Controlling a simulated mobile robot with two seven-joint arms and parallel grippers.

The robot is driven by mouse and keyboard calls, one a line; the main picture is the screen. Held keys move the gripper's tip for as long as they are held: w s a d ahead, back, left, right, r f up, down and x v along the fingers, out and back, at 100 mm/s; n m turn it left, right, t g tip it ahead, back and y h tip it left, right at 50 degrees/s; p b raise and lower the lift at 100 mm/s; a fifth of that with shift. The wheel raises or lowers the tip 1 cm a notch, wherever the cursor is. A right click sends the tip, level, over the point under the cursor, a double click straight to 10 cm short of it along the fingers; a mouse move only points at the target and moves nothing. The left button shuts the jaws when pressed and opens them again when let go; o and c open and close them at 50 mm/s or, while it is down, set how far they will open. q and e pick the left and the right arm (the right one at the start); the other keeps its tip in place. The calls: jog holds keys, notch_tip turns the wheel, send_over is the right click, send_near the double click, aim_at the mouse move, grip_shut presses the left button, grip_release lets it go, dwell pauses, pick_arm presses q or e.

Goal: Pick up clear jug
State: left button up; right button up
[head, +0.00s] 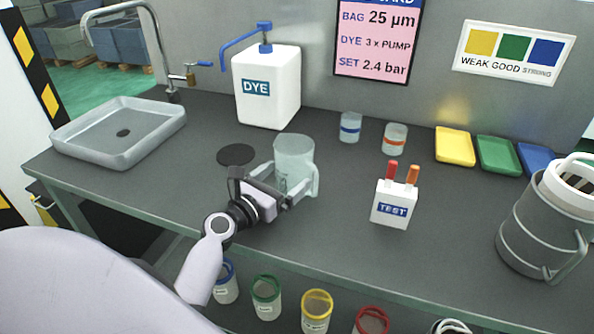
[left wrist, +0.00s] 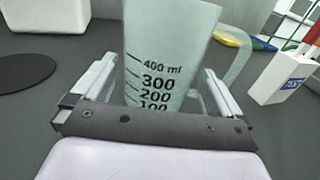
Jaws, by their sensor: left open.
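The clear jug (head: 294,152) stands upright on the grey bench near its middle. In the left wrist view the clear jug (left wrist: 168,45) shows black volume marks up to 400 ml, with its handle at the right. My left gripper (head: 296,187) is open at the near side of the jug. In the left wrist view my left gripper (left wrist: 158,90) has one finger on each side of the jug's lower part. Contact between the fingers and the jug cannot be made out. My right gripper is not in view.
A black disc (head: 236,154) lies left of the jug. A white DYE canister (head: 268,90) stands behind. A TEST box (head: 391,206) with red and orange tops stands right. Two banded cups (head: 350,128) stand behind right.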

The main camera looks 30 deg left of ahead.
aim_at(293, 171)
pick_arm(q)
jog(key=shift+w+d, duration=0.1)
jog(key=shift+w, duration=1.7)
jog(key=c, duration=0.7)
jog(key=shift+r, duration=0.15)
